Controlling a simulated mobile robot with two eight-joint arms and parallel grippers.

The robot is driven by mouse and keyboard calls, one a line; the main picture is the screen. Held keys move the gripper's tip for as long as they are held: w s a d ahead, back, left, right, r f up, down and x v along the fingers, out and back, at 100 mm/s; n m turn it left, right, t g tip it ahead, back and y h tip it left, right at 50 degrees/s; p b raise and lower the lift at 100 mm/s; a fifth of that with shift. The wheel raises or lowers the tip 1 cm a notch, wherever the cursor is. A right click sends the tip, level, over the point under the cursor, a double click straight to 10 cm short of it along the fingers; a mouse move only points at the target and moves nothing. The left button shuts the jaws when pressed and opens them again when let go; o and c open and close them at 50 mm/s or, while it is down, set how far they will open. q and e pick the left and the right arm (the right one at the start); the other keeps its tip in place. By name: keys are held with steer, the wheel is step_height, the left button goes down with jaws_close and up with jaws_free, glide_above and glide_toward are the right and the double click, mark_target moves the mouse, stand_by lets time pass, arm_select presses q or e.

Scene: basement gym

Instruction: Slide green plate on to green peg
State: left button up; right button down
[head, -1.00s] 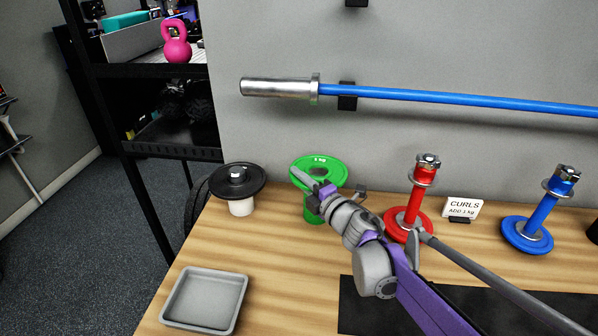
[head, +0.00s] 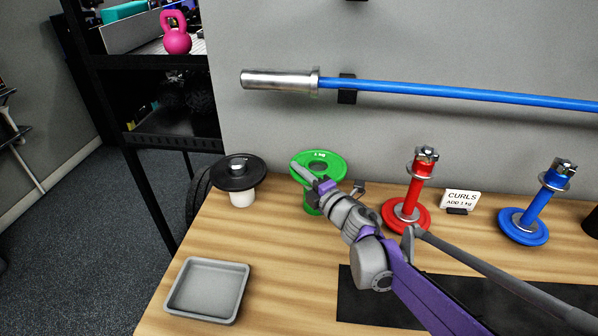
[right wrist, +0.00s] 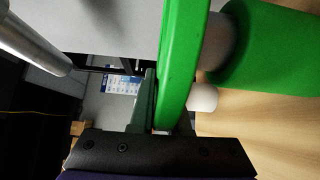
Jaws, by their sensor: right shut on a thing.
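The green plate (head: 334,176), marked 1 kg, lies nearly level above the green peg (head: 309,197) at the back of the table. My right gripper (head: 313,178) is shut on the plate's near left rim. In the right wrist view the plate (right wrist: 184,60) runs edge-on past the fingers (right wrist: 160,105). A short grey section (right wrist: 218,42) shows between the plate and the wide green part of the peg (right wrist: 270,50). The plate's hole looks roughly over the peg, but I cannot tell whether the tip is inside it. My left gripper is out of view.
A black plate (head: 258,173) on a white peg (head: 241,198) stands to the left. A red peg stand (head: 417,187) and a blue one (head: 542,204) stand to the right, with a CURLS sign (head: 461,199) between. A grey tray (head: 240,298) sits front left. Bare wood lies between.

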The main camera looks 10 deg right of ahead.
steer(key=shift+f+b, duration=1.25)
steer(key=shift+f, duration=0.6)
steer(key=c, duration=0.8)
jaws_free()
steer(key=shift+f, duration=0.1)
steer(key=shift+s, duration=0.1)
steer(key=v, duration=1)
steer(key=shift+s+d, duration=0.15)
steer(key=shift+s, duration=0.2)
